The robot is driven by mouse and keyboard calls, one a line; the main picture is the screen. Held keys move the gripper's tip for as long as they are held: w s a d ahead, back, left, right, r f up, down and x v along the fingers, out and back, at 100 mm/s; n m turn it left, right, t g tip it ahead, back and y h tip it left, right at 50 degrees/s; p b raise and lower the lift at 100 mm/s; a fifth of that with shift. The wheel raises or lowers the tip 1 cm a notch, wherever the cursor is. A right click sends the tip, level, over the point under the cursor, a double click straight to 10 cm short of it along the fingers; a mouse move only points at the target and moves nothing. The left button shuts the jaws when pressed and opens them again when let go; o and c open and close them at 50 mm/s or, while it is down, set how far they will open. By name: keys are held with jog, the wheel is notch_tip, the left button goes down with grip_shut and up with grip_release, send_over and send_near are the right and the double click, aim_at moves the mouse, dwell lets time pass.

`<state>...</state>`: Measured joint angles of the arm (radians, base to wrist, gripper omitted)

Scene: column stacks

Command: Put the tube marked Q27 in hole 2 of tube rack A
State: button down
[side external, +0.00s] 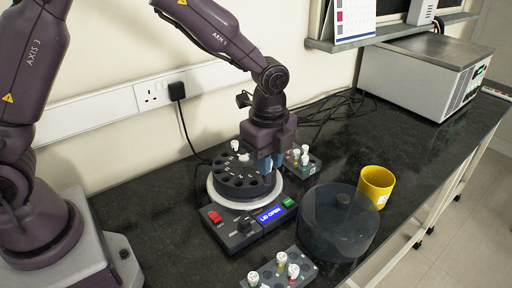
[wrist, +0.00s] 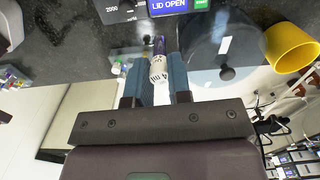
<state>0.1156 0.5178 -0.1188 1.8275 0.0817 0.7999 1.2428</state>
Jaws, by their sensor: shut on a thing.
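My gripper (side external: 268,163) is over the right edge of the centrifuge rotor in the side view. In the wrist view its two blue fingers (wrist: 165,82) are shut on a tube (wrist: 158,62) with a white, marked cap and a purple part; the marking is too small to read. Two grey tube racks are in view: one at the front (side external: 268,271) with several capped tubes, and one (side external: 314,167) behind the gripper with several tubes, partly hidden. Their letters and hole numbers cannot be read.
The centrifuge (side external: 240,236) shows "LID OPEN"; a white-capped tube (side external: 235,145) stands in its dark rotor (side external: 236,178). A dark see-through lid (side external: 338,232) lies on the bench beside a yellow mug (side external: 376,188). A large metal-topped box (side external: 420,75) stands at the back right.

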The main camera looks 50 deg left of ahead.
jog(key=shift+s+d+f+m, duration=0.7)
jog(key=shift+s+d+f, duration=0.85)
jog(key=shift+d, duration=0.9)
jog(key=shift+s+d+f+m, duration=0.7)
jog(key=shift+s+d+f, duration=0.6)
jog(key=shift+d+f, duration=0.85)
jog(key=shift+s+d+f+m, duration=0.7)
jog(key=shift+s+d+f, duration=0.7)
jog(key=shift+d, duration=1.35)
jog(key=shift+f, duration=0.8)
jog(key=shift+f, duration=0.7)
jog(key=c, duration=0.7)
grip_release()
jog(key=shift+c, duration=0.2)
jog(key=shift+s, duration=0.1)
